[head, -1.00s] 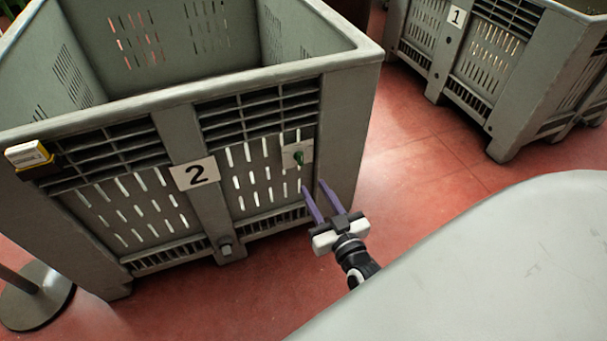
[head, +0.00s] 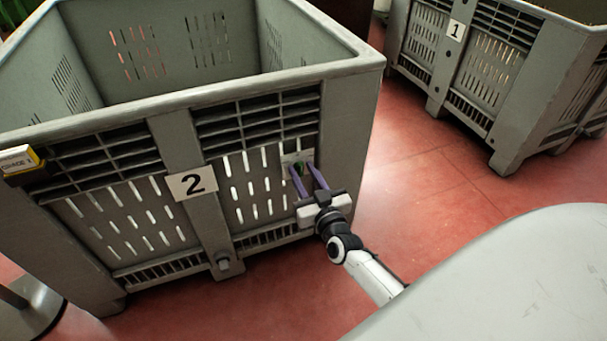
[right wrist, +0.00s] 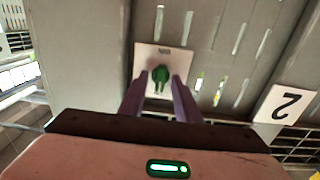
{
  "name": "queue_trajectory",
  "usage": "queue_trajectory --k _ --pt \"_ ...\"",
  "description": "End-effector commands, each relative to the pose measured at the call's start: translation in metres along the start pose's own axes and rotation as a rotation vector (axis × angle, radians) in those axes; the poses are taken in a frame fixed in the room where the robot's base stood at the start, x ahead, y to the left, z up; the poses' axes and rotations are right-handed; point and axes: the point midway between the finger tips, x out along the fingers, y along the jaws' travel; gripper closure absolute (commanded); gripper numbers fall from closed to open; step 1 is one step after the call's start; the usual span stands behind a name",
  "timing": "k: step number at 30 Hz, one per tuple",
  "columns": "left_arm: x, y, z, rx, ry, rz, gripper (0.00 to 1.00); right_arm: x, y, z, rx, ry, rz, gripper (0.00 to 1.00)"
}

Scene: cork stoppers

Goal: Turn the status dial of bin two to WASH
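Bin two (head: 185,130) is a grey slatted crate with a white "2" label (head: 191,183) on its front, and it fills the left of the head view. Its status dial is a green knob (right wrist: 161,77) on a pale square plate (right wrist: 174,58), at the right of the bin's front panel. My right gripper (head: 306,170) is open, its purple fingers pointing at the plate. In the right wrist view the fingers (right wrist: 160,80) lie on both sides of the knob with small gaps visible. Any contact is unclear. The dial's markings are not readable. My left gripper is not in view.
Bin one (head: 480,60) stands at the back right. A yellow and white tag block (head: 20,160) sits on bin two's left corner. A round dark post base (head: 28,310) stands at lower left. Red floor (head: 430,190) between the bins is free.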

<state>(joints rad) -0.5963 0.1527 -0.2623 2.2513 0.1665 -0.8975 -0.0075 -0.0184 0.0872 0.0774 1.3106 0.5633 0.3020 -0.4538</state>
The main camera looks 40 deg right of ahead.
Motion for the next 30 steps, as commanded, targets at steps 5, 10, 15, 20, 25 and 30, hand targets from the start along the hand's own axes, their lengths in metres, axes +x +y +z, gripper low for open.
queue_trajectory --k 5,10,15,20,25,30 --pt "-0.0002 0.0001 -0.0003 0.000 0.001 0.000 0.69 -0.0002 0.0000 -0.0001 0.000 0.000 0.000 0.82" --pt "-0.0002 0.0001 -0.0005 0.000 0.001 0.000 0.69 -0.0004 0.0001 0.0000 0.001 0.000 0.000 0.99" --pt "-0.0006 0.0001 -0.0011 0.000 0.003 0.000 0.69 -0.0005 0.0001 0.0000 0.017 0.000 0.000 0.99" --pt "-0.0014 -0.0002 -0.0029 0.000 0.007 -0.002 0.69 -0.0006 0.0003 0.0000 0.072 -0.001 0.000 0.99" --pt "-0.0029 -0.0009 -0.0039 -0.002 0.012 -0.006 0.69 -0.0007 0.0009 0.0002 0.185 -0.001 0.000 0.99" --pt "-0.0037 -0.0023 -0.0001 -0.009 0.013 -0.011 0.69 -0.0009 0.0015 0.0006 0.337 -0.001 0.000 0.99"
